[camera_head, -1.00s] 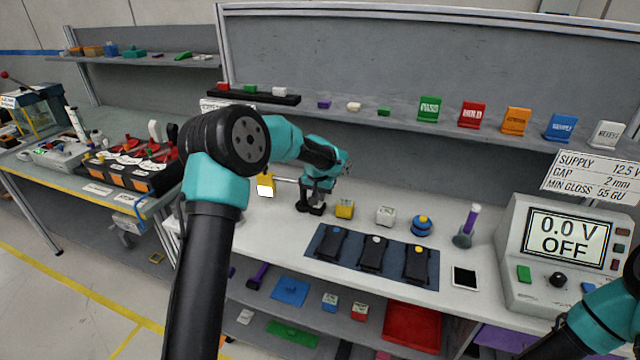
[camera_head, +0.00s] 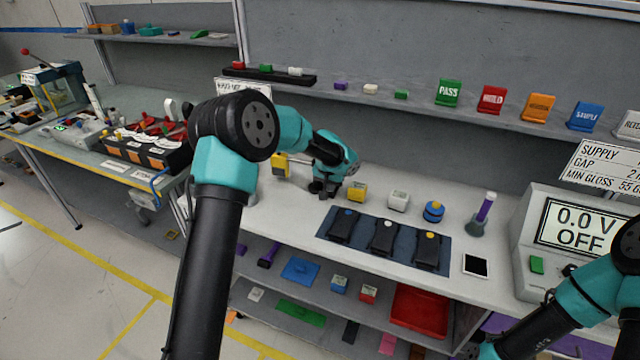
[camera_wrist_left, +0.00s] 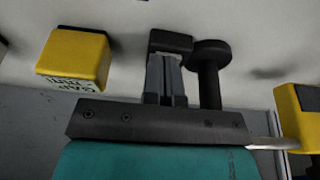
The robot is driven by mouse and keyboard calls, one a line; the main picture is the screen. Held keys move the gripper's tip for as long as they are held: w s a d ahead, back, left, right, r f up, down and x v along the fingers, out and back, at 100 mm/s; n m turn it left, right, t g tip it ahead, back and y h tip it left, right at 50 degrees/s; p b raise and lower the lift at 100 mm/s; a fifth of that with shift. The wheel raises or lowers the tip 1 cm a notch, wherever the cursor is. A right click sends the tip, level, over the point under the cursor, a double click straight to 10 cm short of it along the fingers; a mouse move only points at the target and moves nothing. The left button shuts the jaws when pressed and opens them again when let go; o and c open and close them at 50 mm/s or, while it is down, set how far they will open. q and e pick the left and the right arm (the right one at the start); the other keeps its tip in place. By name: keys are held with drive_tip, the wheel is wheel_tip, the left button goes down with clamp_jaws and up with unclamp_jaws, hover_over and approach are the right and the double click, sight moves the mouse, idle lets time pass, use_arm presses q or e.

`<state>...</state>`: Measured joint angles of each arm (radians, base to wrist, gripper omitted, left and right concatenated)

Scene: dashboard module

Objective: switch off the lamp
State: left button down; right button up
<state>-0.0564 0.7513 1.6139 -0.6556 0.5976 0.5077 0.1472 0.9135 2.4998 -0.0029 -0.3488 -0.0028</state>
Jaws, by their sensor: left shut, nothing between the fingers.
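The lamp appears to be the yellow head (camera_head: 281,163) at the left of the workbench; its small front panel looks dark grey. In the left wrist view the yellow head (camera_wrist_left: 292,118) is at the right edge, with a silver rod (camera_wrist_left: 270,143) running from it behind my gripper. A black post with a round cap (camera_wrist_left: 209,60) stands close beside my fingers; I cannot tell if they touch. My left gripper (camera_head: 324,189) is shut and empty, low over the bench right of the yellow head. In the wrist view its fingers (camera_wrist_left: 165,72) are together. My right gripper is out of view.
A blue mat (camera_head: 330,250) with black devices lies in front. A meter (camera_head: 575,220) reads "0.0 V OFF".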

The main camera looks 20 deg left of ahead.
use_arm(q)
drive_tip(key=shift+w+d+r, duration=0.1)
drive_tip(key=shift+w+d, duration=0.05)
drive_tip(key=shift+w, duration=0.15)
drive_tip(key=shift+w+r, duration=0.3)
drive_tip(key=shift+w, duration=0.25)
drive_tip(key=shift+r, duration=0.1)
drive_tip(key=shift+r, duration=0.2)
drive_tip(key=v, duration=0.3)
drive_tip(key=shift+r, duration=0.25)
drive_tip(key=s+r, duration=0.5)
drive_tip(key=r, duration=0.3)
drive_tip(key=shift+s, duration=0.3)
